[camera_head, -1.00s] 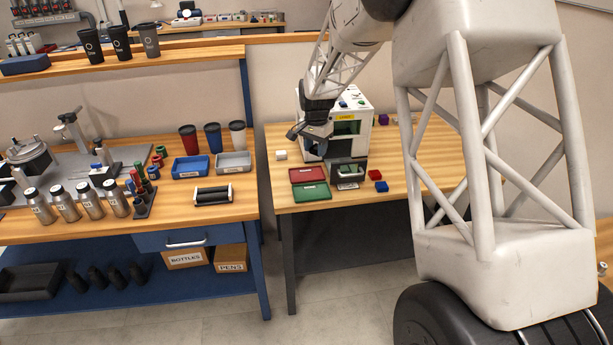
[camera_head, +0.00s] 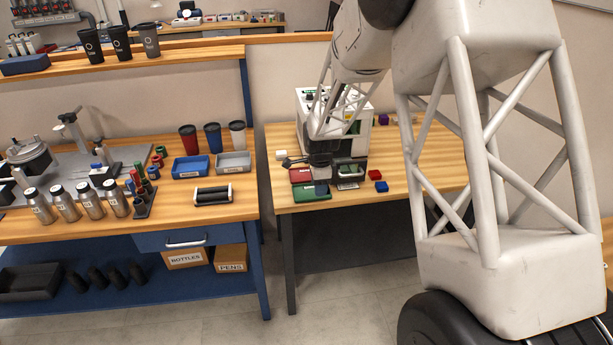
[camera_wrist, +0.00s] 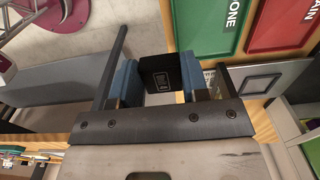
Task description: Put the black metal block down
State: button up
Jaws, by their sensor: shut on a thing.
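The black metal block (camera_wrist: 159,74) is held between the blue pads of my gripper (camera_wrist: 156,82) in the wrist view, with a small pale marking on its face. My gripper (camera_head: 307,174) is shut on it, low over the front of the right table beside the trays in the head view. The block itself is hard to make out there. In the wrist view the green tray (camera_wrist: 204,20), lettered "ONE" where visible, lies just right of the block. Whether the block touches anything beneath is unclear.
The red tray (camera_head: 301,175) lies behind the green tray (camera_head: 309,194). The white laser marker (camera_head: 367,128) stands behind. A red block (camera_head: 375,175) and a blue block (camera_head: 381,187) sit right of the trays. The table's front edge is close.

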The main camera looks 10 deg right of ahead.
jog(key=shift+w, duration=0.15)
jog(key=w, duration=0.5)
jog(key=w+f, duration=0.1)
jog(key=w, duration=0.9)
jog(key=shift+w+f, duration=0.25)
jog(key=shift+w, duration=0.15)
jog(key=shift+f, duration=1.75)
jog(key=shift+f, duration=0.1)
jog(key=o, duration=0.5)
jog(key=shift+o, duration=0.8)
